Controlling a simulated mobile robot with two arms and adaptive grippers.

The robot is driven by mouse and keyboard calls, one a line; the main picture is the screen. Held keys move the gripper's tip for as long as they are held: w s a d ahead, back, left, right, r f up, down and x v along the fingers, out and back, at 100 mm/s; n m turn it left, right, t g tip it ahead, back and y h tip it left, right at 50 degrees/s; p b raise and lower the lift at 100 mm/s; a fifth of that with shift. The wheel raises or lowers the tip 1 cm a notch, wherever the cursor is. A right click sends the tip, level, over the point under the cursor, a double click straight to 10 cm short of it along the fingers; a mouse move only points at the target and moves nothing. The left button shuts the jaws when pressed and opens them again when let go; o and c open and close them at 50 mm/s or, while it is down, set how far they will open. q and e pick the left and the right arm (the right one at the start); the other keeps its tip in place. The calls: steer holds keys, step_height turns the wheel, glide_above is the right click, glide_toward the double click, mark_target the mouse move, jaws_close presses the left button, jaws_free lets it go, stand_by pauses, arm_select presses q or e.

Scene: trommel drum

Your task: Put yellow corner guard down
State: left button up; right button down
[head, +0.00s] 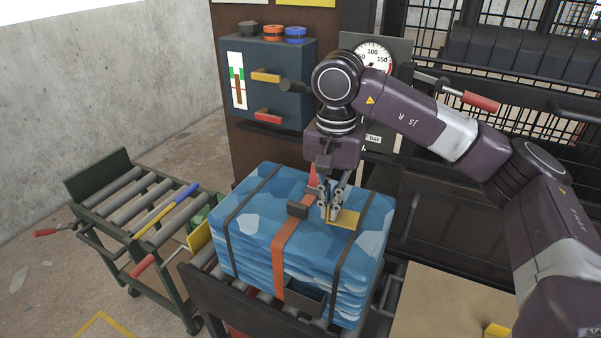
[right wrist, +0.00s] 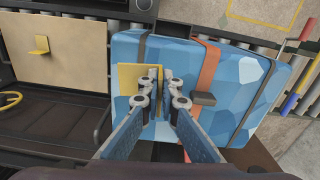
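A yellow corner guard (head: 346,219) is at the top of the blue strapped bale (head: 261,204), between the orange strap and the right dark strap. It also shows in the right wrist view (right wrist: 128,80), with a flat plate and a narrow upright edge. My right gripper (head: 329,207) points down over the bale. Its fingers (right wrist: 160,80) are close together on either side of the guard's upright edge and appear shut on it. Whether the guard touches the bale's top is hard to tell. My left gripper is not in view.
A roller cart (head: 135,200) with red handles stands left of the bale. A yellow plate (head: 199,236) shows at the bale's left side. A beige board (head: 440,305) with a yellow piece (head: 496,330) is at front right. A cabinet (head: 270,85) and pressure gauge (head: 372,57) stand behind.

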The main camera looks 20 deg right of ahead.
steer(key=w+d+r+m+p, duration=0.2)
steer(key=w+d+r+m, duration=0.3)
steer(key=r, duration=0.4)
steer(key=b, duration=0.1)
glide_above(336, 231)
step_height(336, 231, down, 7)
steer(key=shift+m, duration=0.3)
step_height(336, 231, down, 8)
steer(key=shift+f+p, duration=0.25)
steer(key=shift+p, duration=0.65)
step_height(336, 231, down, 4)
steer(key=shift+r+p, duration=0.15)
steer(key=shift+p, duration=0.45)
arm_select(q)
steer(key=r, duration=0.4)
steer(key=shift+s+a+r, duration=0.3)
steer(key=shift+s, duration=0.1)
arm_select(e)
steer(key=shift+f+b, duration=0.25)
steer(key=shift+b, duration=0.05)
steer(key=c, duration=2.2)
jaws_free()
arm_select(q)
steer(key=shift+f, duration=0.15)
arm_select(e)
steer(key=shift+o, duration=0.2)
